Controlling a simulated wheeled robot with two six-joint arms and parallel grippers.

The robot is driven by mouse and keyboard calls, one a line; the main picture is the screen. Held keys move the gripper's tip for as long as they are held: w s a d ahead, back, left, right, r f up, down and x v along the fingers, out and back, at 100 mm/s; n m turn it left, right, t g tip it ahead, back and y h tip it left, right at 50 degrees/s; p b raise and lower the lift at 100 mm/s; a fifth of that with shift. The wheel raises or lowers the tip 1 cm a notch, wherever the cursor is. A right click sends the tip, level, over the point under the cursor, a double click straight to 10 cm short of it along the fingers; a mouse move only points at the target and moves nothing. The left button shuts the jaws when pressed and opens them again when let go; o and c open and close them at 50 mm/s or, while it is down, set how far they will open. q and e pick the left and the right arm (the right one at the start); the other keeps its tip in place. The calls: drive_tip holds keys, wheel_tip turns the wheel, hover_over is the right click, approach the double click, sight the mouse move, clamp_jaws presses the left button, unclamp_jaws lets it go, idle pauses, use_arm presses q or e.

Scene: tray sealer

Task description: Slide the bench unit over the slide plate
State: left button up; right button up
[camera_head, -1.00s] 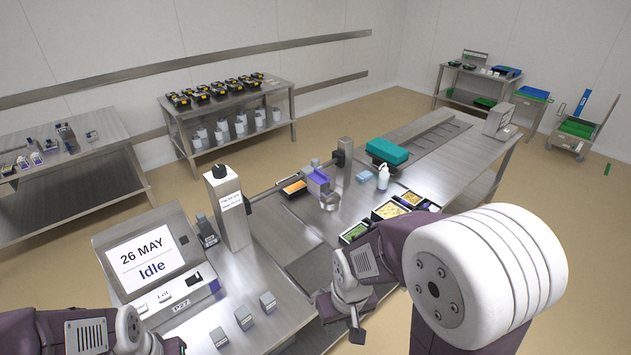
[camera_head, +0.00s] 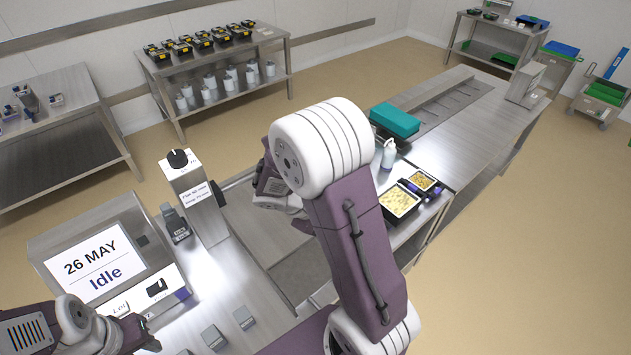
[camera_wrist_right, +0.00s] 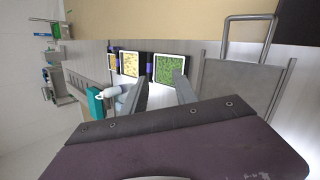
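A smooth grey metal plate (camera_head: 265,220) lies on the bench in the middle of the head view, right of the grey post. A darker recessed area (camera_head: 296,278) is in front of it. I cannot tell for sure which part is the bench unit; my right arm covers much of that area. In the right wrist view a flat grey panel (camera_wrist_right: 235,82) with a bar handle (camera_wrist_right: 228,40) is right of my right gripper (camera_wrist_right: 160,79). Its fingers are apart and empty. My left gripper (camera_head: 143,333) is low at the left, by the display console; its fingers are unclear.
The display console (camera_head: 105,265) reads "26 MAY Idle". The grey post (camera_head: 195,200) with a black knob stands beside it. Small grey blocks (camera_head: 214,337) stand in front. Filled trays (camera_head: 398,200), a white bottle (camera_head: 388,153) and a teal block (camera_head: 394,119) are behind my right arm.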

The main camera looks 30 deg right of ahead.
drive_tip(key=w+d+f+n+t+h+b, duration=0.35)
drive_tip(key=w+f, duration=0.25)
drive_tip(key=w, duration=0.4)
drive_tip(key=w+d+f+n+t+h+b, duration=0.2)
drive_tip(key=w+f+n+t+h+b, duration=0.25)
drive_tip(key=w, duration=0.55)
drive_tip(key=w+d+f, duration=0.1)
drive_tip(key=d, duration=0.1)
drive_tip(key=w+d+f+y, duration=0.1)
drive_tip(key=d, duration=0.1)
drive_tip(key=w+d+f+y, duration=0.1)
drive_tip(key=d, duration=0.2)
drive_tip(key=shift+w+d+f, duration=0.1)
drive_tip(key=shift+w+f, duration=0.2)
drive_tip(key=shift+f, duration=0.05)
clamp_jaws()
drive_tip(key=shift+f, duration=0.1)
